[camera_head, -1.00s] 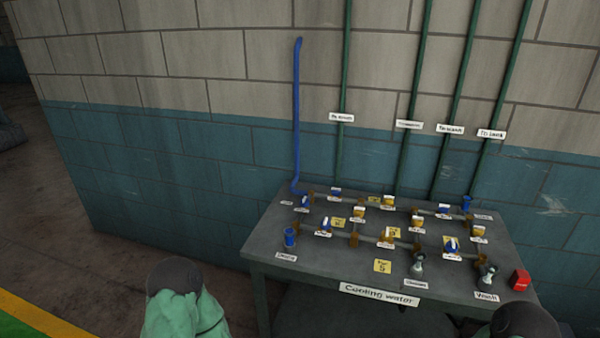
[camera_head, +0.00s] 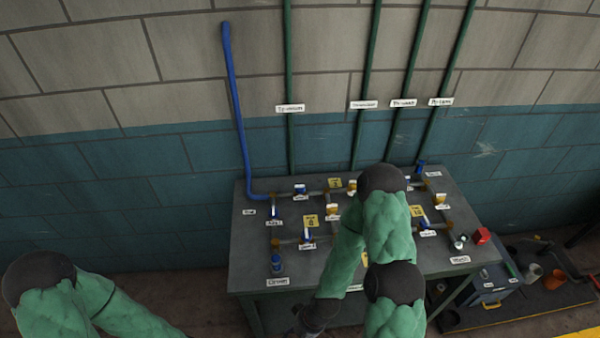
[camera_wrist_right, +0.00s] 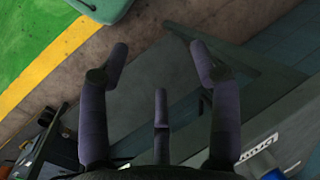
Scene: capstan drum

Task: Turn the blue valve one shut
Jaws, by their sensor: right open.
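Several small blue-handled valves sit on the pipework on the grey bench (camera_head: 248,240) in the head view. They include one at the left end (camera_head: 274,213), one at the back (camera_head: 300,190), one at the front left (camera_head: 307,239) and one at the right (camera_head: 425,224). Their labels are too small to tell which is one. My right arm crosses in front of the bench and hides the middle of the pipework. My right gripper (camera_wrist_right: 158,62) is open and empty in the right wrist view, at the bench's front edge. My left gripper is out of view.
A blue fitting (camera_head: 276,264) stands at the bench's front left corner. A blue pipe (camera_head: 237,110) and several green pipes run up the wall behind. A low platform with tools (camera_head: 540,295) lies to the right.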

